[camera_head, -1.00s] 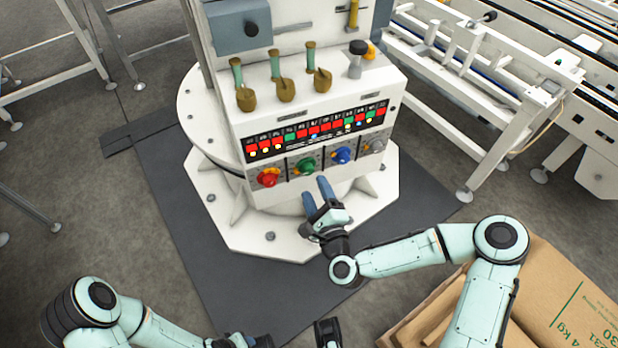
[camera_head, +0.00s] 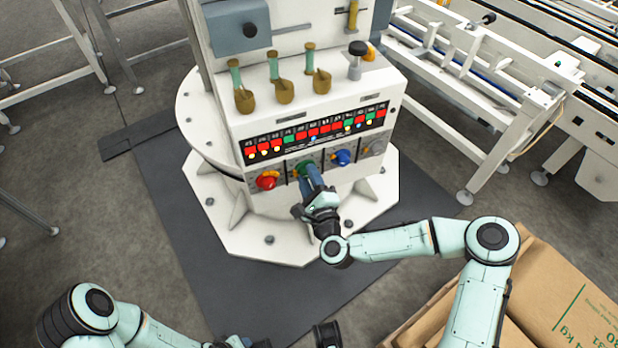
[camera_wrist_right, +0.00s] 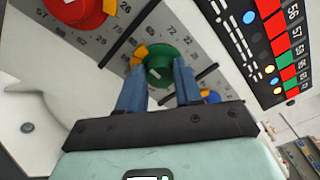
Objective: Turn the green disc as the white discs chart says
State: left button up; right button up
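The green disc (camera_head: 305,168) is a round knob on the front of the white console, second from the left. It shows larger in the right wrist view (camera_wrist_right: 166,62), with a pale pointer mark and an orange-yellow tab at its upper left. My right gripper (camera_head: 311,178) is open, its two blue fingers (camera_wrist_right: 160,88) to either side of the disc's lower part; I cannot tell whether they touch it. A pale grey-white disc (camera_head: 373,146) is at the right end of the row. My left gripper is mostly cut off at the bottom edge.
A red disc (camera_head: 267,180) and a blue disc (camera_head: 342,157) flank the green one closely. Cardboard boxes (camera_head: 565,290) lie at lower right. A white conveyor frame (camera_head: 470,100) stands at right.

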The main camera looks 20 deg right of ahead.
pick_arm(q)
jog(key=shift+s, duration=0.1)
pick_arm(e)
jog(key=shift+n, duration=1.2)
jog(key=shift+n+p, duration=0.35)
jog(key=shift+n, duration=0.45)
jog(key=shift+f+n, duration=0.1)
jog(key=shift+n, duration=0.9)
jog(key=shift+n+t, duration=0.3)
jog(key=shift+n, duration=0.6)
jog(key=n+b, duration=0.1)
jog(key=n, duration=0.2)
jog(key=shift+f+n, duration=0.15)
jog(key=shift+n, duration=0.25)
pick_arm(q)
jog(key=shift+t+y, duration=0.3)
jog(key=shift+t, duration=0.2)
jog(key=shift+w+a+f+b, duration=0.4)
jog(key=shift+w+f+b, duration=0.15)
jog(key=shift+f, duration=0.15)
jog(key=shift+w+a+f+b, duration=0.45)
jog(key=shift+w+f+b, duration=0.1)
jog(key=shift+f, duration=0.15)
jog(key=shift+w+a+f+b, duration=0.45)
jog(key=shift+w+f, duration=0.1)
jog(key=shift+f, duration=0.15)
pick_arm(e)
jog(key=shift+d+n+y, duration=0.1)
jog(key=shift+n+y, duration=0.4)
jog(key=shift+n, duration=3.1)
